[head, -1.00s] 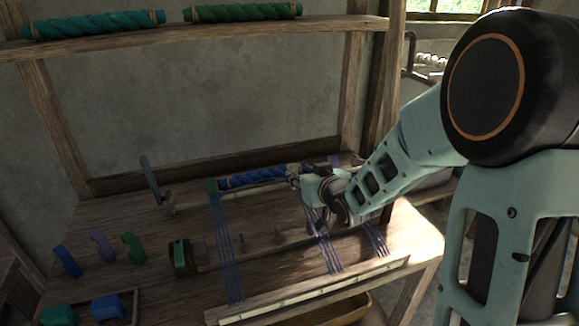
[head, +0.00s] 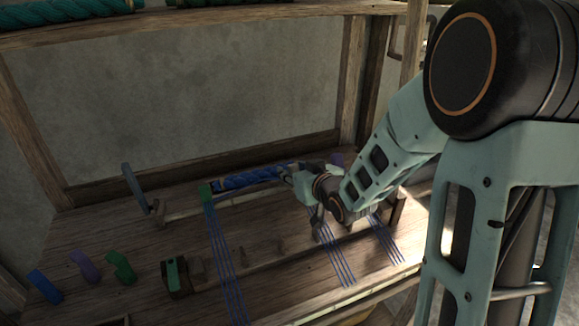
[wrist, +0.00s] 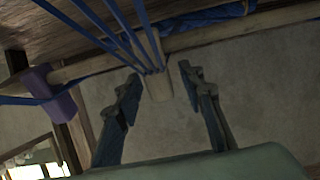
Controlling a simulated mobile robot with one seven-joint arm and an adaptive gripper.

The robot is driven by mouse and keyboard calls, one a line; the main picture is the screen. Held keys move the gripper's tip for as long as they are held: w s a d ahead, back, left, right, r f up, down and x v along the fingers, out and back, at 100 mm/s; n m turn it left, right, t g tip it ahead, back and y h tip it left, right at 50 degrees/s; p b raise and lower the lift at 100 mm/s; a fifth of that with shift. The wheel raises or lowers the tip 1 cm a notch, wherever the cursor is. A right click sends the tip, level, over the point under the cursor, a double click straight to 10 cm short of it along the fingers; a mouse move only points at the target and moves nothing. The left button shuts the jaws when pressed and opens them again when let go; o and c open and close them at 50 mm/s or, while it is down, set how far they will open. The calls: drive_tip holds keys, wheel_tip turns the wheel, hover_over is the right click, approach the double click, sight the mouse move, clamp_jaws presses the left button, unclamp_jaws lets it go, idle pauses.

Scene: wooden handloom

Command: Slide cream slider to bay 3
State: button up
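The cream slider (wrist: 157,82) sits on the loom's rail with blue threads running to it in the wrist view. My gripper (wrist: 160,73) is open, with one finger on each side of the slider; gaps show between fingers and slider. In the head view my gripper (head: 291,174) is at the rail's right half, and I cannot make out the cream slider behind it. Bay numbers are not readable.
A blue yarn roll (head: 250,179) lies along the rail between the green slider and my gripper. Thread bundles (head: 225,260) cross the bed. A lever (head: 136,187) stands behind.

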drive_tip(key=shift+w+f, duration=0.1)
drive_tip(key=shift+w, duration=0.05)
clamp_jaws()
idle(0.4)
